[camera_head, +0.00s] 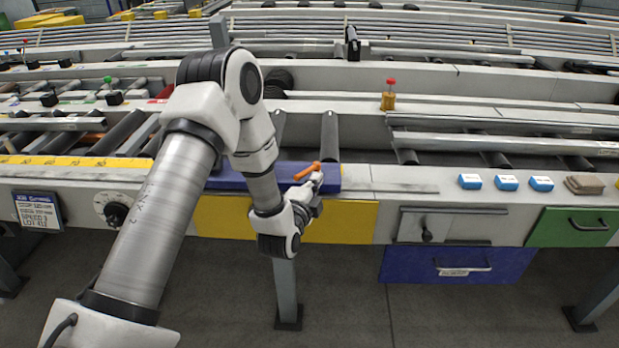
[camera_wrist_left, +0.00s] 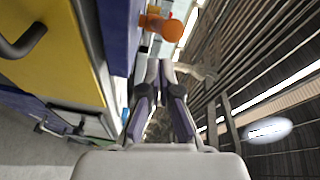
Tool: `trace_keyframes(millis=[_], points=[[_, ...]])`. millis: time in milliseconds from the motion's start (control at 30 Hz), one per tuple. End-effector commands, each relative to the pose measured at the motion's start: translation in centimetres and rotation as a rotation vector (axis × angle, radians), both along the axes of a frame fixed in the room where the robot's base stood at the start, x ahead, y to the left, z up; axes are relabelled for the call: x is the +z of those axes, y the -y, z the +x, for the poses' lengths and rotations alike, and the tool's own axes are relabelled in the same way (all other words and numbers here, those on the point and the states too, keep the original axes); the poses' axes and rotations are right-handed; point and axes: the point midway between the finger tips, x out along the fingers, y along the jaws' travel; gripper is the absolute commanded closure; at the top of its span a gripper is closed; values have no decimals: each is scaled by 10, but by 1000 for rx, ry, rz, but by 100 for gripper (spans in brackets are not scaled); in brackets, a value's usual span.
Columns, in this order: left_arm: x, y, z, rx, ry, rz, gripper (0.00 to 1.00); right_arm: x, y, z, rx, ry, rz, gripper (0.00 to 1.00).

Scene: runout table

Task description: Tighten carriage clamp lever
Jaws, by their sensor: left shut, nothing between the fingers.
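The orange clamp lever (camera_head: 307,171) lies on top of the blue carriage (camera_head: 328,179), its long handle slanting up to the right. The carriage sits at the table's front edge, and my arm hides part of it. My left gripper (camera_head: 317,180) is shut and empty, just in front of and beside the lever's right end. In the left wrist view the lever's round orange end (camera_wrist_left: 168,28) shows beyond my closed fingertips (camera_wrist_left: 160,64). Whether the fingers touch the lever is not clear. My right gripper is not in view.
A yellow scale (camera_head: 60,162) runs along the rail at left. A yellow panel (camera_head: 345,221) and a blue drawer (camera_head: 455,265) are below the table edge. Small blue boxes (camera_head: 506,182) and brown pads (camera_head: 584,184) lie at right. The ledge between carriage and boxes is mostly clear.

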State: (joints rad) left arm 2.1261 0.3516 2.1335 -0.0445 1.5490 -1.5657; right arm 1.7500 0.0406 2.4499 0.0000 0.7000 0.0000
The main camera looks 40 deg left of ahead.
Motion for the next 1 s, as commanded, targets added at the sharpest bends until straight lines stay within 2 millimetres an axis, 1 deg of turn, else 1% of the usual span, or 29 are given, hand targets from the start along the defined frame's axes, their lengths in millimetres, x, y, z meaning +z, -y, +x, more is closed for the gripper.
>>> trace_keyframes(millis=[33,67,200,567,800,1000], points=[[0,-8,0,2,0,-2,100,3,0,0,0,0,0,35],[-1,-11,0,3,0,-2,100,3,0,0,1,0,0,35],[-3,-18,0,-1,1,0,100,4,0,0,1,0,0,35],[-3,-18,0,-4,1,1,100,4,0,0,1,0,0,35],[-2,-20,-1,-43,0,0,100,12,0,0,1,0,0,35],[-2,-20,-1,-67,1,0,100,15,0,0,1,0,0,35]])
